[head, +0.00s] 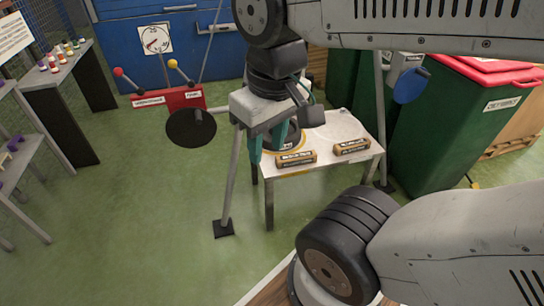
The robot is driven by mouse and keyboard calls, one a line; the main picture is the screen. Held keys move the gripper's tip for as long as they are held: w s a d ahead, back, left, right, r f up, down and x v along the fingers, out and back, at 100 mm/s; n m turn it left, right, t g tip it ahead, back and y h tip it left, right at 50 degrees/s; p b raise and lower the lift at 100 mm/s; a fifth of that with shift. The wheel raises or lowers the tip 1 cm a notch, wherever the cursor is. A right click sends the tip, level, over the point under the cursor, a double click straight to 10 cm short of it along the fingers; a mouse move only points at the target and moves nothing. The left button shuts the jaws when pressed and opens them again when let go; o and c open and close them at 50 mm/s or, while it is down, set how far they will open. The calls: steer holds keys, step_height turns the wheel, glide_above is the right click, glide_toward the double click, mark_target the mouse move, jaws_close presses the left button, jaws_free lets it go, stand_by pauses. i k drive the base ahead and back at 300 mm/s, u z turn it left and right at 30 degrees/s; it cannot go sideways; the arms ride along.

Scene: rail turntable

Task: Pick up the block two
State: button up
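Two brown blocks with pale labels lie on a small white table (324,132). One block (296,159) is near the table's front left. The other block (351,147) is further right. The labels are too small to read, so I cannot tell which is block two. My gripper (267,151) points down over the left side of the table, left of the nearer block. Its two teal fingers are apart, with nothing visible between them. I cannot tell its exact height above the table.
A dark round object (291,136) with a yellow ring sits on the table behind the left block, partly hidden by my gripper. Grey posts flank the table. A red lever box (168,100) stands left, green bins (455,125) right. Green floor at front left is clear.

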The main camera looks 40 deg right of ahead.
mark_target(295, 159)
steer(key=z, duration=0.35)
steer(key=i, duration=1)
steer(key=z, duration=0.65)
